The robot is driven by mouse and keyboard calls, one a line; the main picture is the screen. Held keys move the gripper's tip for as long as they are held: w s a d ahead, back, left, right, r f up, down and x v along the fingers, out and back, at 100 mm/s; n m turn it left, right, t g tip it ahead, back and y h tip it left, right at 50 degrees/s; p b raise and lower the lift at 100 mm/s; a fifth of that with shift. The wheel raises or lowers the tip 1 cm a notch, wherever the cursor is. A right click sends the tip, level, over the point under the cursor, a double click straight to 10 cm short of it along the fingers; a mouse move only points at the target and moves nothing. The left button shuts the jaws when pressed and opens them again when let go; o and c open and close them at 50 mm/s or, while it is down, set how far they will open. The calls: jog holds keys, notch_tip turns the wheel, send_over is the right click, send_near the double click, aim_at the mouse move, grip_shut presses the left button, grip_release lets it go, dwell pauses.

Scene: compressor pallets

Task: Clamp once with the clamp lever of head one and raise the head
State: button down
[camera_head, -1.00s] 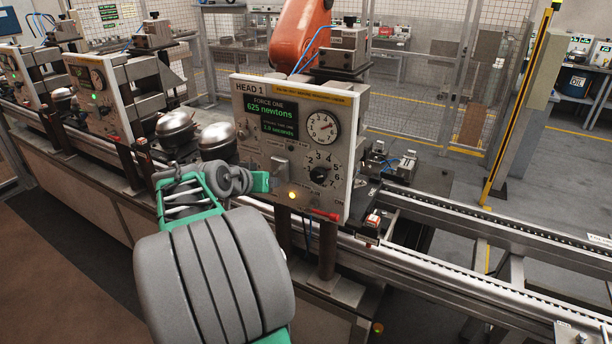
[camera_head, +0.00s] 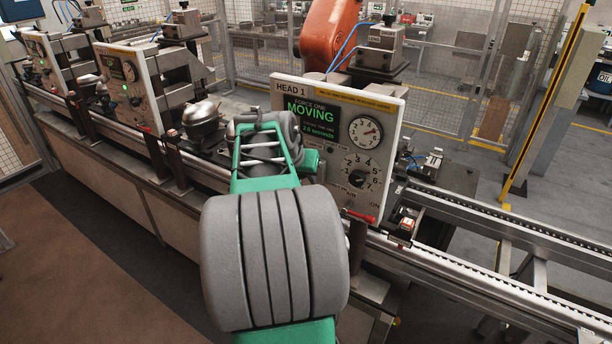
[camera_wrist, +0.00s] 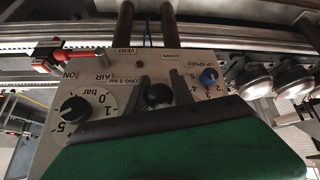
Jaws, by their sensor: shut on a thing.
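The head one panel (camera_head: 291,88) is pale, labelled HEAD 1, and faces me in the head view. In the wrist view the panel (camera_wrist: 60,140) appears upside down. My gripper (camera_wrist: 160,86) is at its lower part, with dark fingers on either side of a black round knob (camera_wrist: 160,96), which looks like the clamp lever's end. The jaws are shut on it, near a DOWN label. In the head view my arm hides the lever and most of the gripper. The lever's shaft is not clear.
A red-handled lever (camera_head: 359,215) sits at the panel's lower right; it also shows in the wrist view (camera_wrist: 62,56). Rounded metal compressors (camera_head: 201,113) stand left of my arm. A conveyor rail (camera_head: 500,230) runs right.

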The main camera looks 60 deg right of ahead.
jog(key=shift+d+r, duration=0.1)
jog(key=shift+r, duration=0.05)
jog(key=c, duration=1.1)
grip_release()
jog(key=b+v, duration=0.1)
jog(key=v, duration=0.6)
jog(key=shift+a+r+b, duration=0.25)
jog(key=shift+a+b, duration=0.05)
